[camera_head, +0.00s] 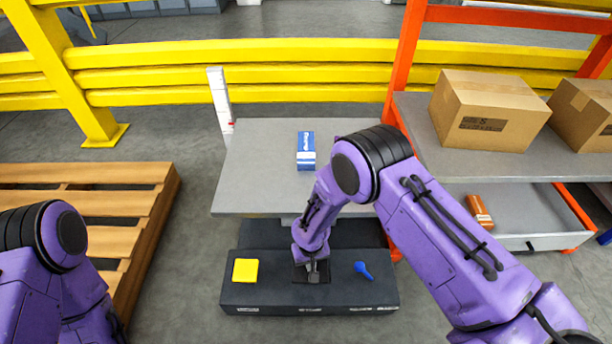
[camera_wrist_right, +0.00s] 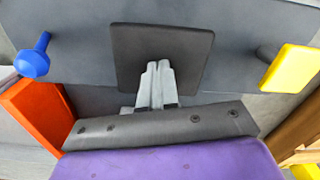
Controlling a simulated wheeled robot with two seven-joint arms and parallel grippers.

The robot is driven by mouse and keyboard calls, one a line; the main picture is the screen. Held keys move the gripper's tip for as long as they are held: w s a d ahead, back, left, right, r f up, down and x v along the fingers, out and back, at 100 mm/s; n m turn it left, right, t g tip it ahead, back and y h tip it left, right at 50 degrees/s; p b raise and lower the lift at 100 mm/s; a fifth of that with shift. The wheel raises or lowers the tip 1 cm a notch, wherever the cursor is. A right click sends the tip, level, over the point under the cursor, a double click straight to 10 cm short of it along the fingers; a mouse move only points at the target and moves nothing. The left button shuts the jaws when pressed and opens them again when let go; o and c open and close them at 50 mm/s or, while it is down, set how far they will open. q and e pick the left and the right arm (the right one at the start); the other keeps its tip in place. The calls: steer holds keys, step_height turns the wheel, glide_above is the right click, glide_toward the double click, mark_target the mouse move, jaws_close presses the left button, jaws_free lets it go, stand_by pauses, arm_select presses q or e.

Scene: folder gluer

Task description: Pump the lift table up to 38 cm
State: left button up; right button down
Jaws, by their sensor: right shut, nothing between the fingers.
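The lift table has a grey top (camera_head: 255,165) and a dark base (camera_head: 260,297) on the floor below it. The base carries a yellow pad (camera_head: 245,270), a black square pad (camera_head: 300,273) in the middle and a blue lever (camera_head: 363,270). In the right wrist view these are the yellow pad (camera_wrist_right: 291,68), the black pad (camera_wrist_right: 185,42) and the blue lever (camera_wrist_right: 33,58). My right gripper (camera_head: 314,275) is shut and empty, its fingertips (camera_wrist_right: 158,66) over the black pad; I cannot tell whether they touch. My left gripper is out of view.
A blue-and-white box (camera_head: 306,150) lies on the table top. A white post with red marks (camera_head: 220,100) stands behind its left corner. An orange-framed shelf (camera_head: 480,160) with cartons (camera_head: 490,105) is on the right. A wooden pallet (camera_head: 130,200) lies left. Yellow rails (camera_head: 280,75) run behind.

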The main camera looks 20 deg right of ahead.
steer(key=shift+f+b, duration=1.75)
steer(key=shift+f, duration=0.9)
step_height(320, 180, up, 9)
steer(key=p, duration=0.8)
steer(key=shift+r+p, duration=0.15)
steer(key=shift+p, duration=0.15)
steer(key=shift+f, duration=0.2)
steer(key=shift+f+b, duration=3.25)
steer(key=shift+f, duration=0.6)
steer(key=shift+r+p, duration=0.3)
step_height(320, 180, up, 7)
steer(key=p, duration=0.6)
steer(key=shift+r, duration=0.1)
